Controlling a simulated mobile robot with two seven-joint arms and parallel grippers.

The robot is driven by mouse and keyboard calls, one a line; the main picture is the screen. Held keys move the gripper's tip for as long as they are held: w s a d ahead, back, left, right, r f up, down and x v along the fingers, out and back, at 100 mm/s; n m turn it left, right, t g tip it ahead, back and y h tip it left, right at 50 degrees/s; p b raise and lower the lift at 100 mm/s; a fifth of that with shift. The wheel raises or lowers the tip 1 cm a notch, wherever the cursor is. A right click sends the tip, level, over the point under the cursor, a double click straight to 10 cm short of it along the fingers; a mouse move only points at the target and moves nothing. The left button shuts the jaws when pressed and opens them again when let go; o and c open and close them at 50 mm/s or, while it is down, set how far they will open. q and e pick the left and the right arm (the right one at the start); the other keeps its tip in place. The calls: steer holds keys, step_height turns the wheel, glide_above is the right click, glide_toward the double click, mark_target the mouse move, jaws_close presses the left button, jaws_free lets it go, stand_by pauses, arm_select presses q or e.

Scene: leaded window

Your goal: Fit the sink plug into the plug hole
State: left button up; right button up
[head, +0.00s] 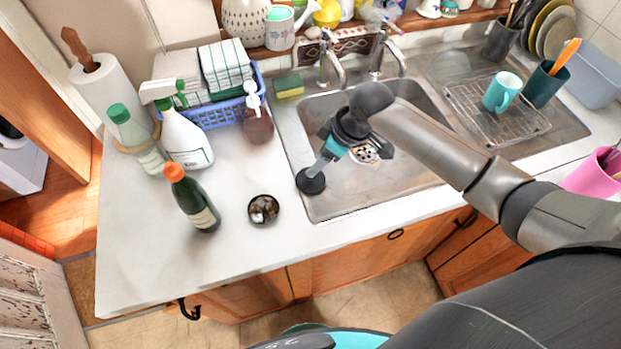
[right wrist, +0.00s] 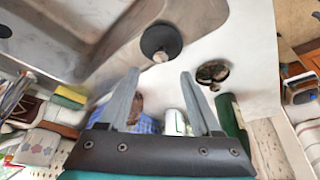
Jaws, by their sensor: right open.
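The black round sink plug (head: 309,184) lies on the front left rim of the metal sink, beside the white worktop. It also shows in the right wrist view (right wrist: 160,38), with a small pale knob on it. My right gripper (head: 319,169) is over the plug, pointing down at it. In the right wrist view its two fingers (right wrist: 160,72) are apart, with the knob just beyond the tips and nothing between them. The plug hole (head: 370,152) is in the basin floor, partly hidden by my right wrist. My left gripper is not in view.
Taps (head: 328,62) stand behind the basin. A wire rack (head: 500,122) with a mug is on the drainer. The basin looks empty.

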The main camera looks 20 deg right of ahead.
steer(key=shift+x, duration=2.85)
steer(key=shift+s+d, duration=0.15)
steer(key=shift+c, duration=0.3)
jaws_close()
